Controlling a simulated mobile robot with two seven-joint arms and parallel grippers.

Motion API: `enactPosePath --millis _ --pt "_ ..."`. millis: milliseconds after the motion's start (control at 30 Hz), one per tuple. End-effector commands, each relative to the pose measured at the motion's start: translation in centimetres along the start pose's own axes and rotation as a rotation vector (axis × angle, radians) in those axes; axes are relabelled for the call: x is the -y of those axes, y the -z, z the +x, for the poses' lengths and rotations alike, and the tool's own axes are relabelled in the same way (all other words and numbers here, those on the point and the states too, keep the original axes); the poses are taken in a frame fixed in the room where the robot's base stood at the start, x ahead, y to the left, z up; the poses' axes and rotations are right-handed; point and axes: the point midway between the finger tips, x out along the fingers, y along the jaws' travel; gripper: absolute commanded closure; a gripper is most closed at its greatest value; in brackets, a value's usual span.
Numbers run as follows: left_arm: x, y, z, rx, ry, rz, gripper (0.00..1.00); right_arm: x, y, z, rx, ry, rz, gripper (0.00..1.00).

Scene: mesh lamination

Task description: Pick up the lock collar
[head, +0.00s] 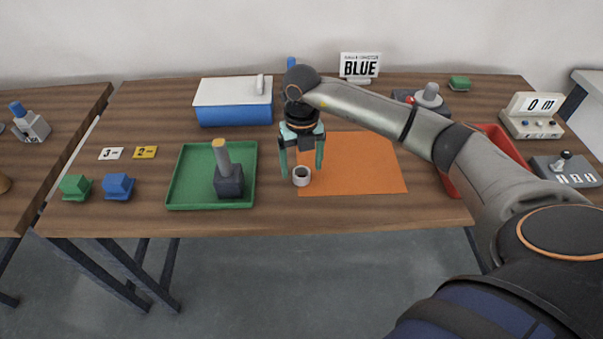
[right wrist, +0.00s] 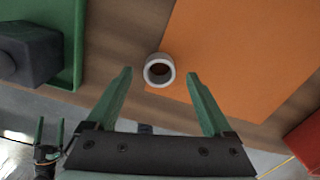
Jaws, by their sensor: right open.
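The lock collar (head: 301,176) is a small whitish ring with a dark bore, lying at the left edge of the orange mat near the table's front. It also shows in the right wrist view (right wrist: 159,70). My right gripper (head: 301,177) is open above the collar, fingers pointing down, with a green finger to each side. In the right wrist view its fingertips (right wrist: 159,73) stand apart on either side of the collar and appear not to touch it. My left gripper (right wrist: 45,140) shows small at the lower left of the right wrist view, its fingers spread, well away from the collar.
A green tray (head: 180,203) with a dark block and upright post (head: 229,180) stands left of the collar. The orange mat (head: 370,165) is bare. A blue box with white lid (head: 233,92) is behind. A red tray (head: 451,186) is to the right, partly behind my right arm.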

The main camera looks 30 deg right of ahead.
Motion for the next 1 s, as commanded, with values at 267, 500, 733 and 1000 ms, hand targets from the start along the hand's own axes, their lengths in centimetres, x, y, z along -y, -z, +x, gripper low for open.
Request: enactPosePath --millis 267,500,733,1000 --pt "0.0 0.2 -0.2 -0.001 0.000 0.000 0.00 0.0 0.0 2.4 0.000 0.000 -0.001 0.14" --pt "0.0 0.2 -0.1 -0.001 0.000 0.000 0.00 0.0 0.0 2.3 0.000 -0.001 -0.001 0.22" --pt "0.0 0.2 -0.1 -0.001 0.000 0.000 0.00 0.0 0.0 2.3 0.000 -0.001 -0.001 0.48" --pt "0.0 0.2 -0.1 0.000 0.000 0.001 0.00 0.0 0.0 2.3 0.000 -0.001 -0.001 0.78"
